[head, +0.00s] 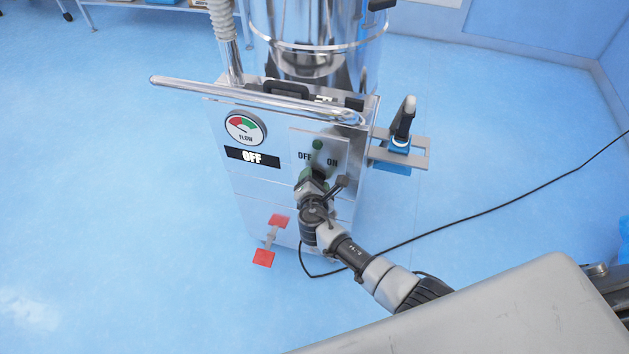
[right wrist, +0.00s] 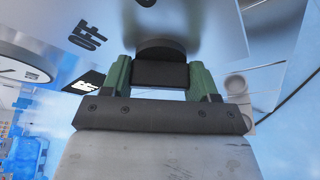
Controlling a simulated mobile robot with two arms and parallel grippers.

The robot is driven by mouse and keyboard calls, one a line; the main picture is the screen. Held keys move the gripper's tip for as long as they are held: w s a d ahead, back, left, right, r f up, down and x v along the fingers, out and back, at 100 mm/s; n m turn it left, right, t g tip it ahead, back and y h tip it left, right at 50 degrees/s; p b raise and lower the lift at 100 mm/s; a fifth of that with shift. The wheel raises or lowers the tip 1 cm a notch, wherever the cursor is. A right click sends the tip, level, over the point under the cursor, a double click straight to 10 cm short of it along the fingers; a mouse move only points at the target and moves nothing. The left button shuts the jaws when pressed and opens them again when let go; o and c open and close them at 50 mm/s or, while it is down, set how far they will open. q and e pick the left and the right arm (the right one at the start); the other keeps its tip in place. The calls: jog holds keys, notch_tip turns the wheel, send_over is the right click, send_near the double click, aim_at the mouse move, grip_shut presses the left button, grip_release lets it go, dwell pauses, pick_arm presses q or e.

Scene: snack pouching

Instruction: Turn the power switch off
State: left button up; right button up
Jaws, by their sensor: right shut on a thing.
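The power switch is a black rotary knob (right wrist: 160,72) on the silver front panel of the machine. In the head view the switch panel (head: 335,148) carries the words OFF at left and ON at right, with a green round lamp above. My right gripper (head: 315,177) reaches up to the panel and hides most of the knob there. In the right wrist view its green fingers (right wrist: 162,78) are shut on the knob's grip, one on each side. My left gripper is not in view.
A round flow gauge (head: 245,128) sits left of the switch panel. A metal handlebar (head: 255,100) crosses above it. Red pedals (head: 264,257) stick out low at the front. A black cable (head: 460,210) runs over the blue floor. A holder (head: 400,145) juts out at right.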

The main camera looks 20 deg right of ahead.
jog(key=o, duration=0.9)
jog(key=p+v, duration=0.1)
jog(key=v, duration=0.9)
jog(key=shift+s+p, duration=0.4)
